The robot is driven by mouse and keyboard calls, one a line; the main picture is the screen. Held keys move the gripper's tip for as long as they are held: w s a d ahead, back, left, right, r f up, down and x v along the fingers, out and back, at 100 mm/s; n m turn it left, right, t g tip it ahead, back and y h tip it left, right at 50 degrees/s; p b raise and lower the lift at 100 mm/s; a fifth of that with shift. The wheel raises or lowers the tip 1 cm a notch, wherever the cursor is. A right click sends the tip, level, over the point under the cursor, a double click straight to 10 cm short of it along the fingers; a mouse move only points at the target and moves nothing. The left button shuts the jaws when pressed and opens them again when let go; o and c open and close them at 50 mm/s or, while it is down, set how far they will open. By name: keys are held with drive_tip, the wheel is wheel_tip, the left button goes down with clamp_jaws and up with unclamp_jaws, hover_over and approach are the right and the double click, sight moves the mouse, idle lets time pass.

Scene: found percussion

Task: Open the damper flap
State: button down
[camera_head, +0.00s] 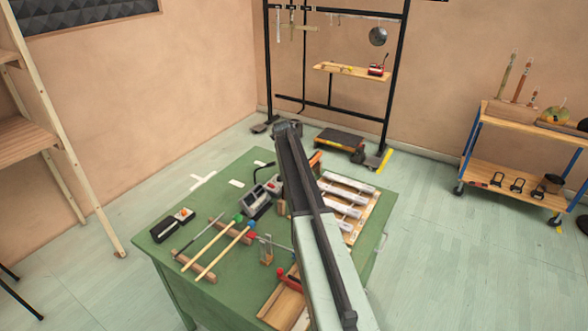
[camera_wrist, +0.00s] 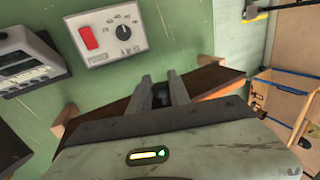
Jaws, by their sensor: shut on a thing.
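A brown wooden board (camera_wrist: 215,82), which looks like the damper flap, lies slantwise behind my fingers in the wrist view, with pale wooden blocks near its ends. My gripper (camera_wrist: 160,80) reaches over its middle. Its two grey fingers are shut on a small dark knob (camera_wrist: 161,96) that shows between them. My fingers and wrist hide much of the board, so I cannot tell how far it is tilted. In the head view, an orange-brown wooden edge (camera_head: 316,160) shows beside my arm; my arm hides the rest there, and my fingers are not visible.
A pale box with a red switch (camera_wrist: 112,34) and a grey meter (camera_wrist: 28,62) stand close by on the green table (camera_head: 165,262). Metal bars (camera_head: 345,195) lie right of my arm. Mallets (camera_head: 225,250) lie at left. A black rack (camera_head: 394,85) stands behind.

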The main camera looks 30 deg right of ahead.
drive_tip(key=shift+s, duration=0.15)
drive_tip(key=c, duration=1.3)
unclamp_jaws()
drive_tip(key=shift+r, duration=0.1)
drive_tip(key=p+v, duration=0.7)
drive_tip(key=shift+a+r, duration=0.1)
drive_tip(key=shift+r, duration=0.2)
